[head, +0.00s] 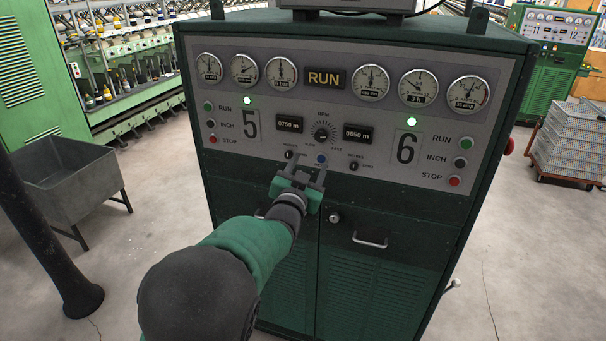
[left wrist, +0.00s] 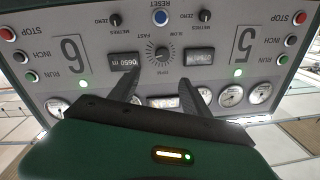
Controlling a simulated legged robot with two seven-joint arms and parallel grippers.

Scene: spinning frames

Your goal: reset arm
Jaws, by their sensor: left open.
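My left gripper (head: 300,178) is in front of the lower part of a green control cabinet's panel (head: 340,75). Its two fingers are apart with nothing between them, and they also show in the left wrist view (left wrist: 157,88). The blue RESET button (head: 321,159) is just above the fingertips in the head view; it also shows in the left wrist view (left wrist: 160,18), where the panel appears upside down. I cannot tell whether the fingers touch the panel. My right gripper is not in view.
The panel carries gauges, a lit RUN sign (head: 324,78), an RPM knob (head: 323,131) and side buttons. Cabinet door handles (head: 370,240) stick out below. A grey metal bin (head: 75,180) stands at left, a cart of trays (head: 572,140) at right. Bare concrete floor lies around.

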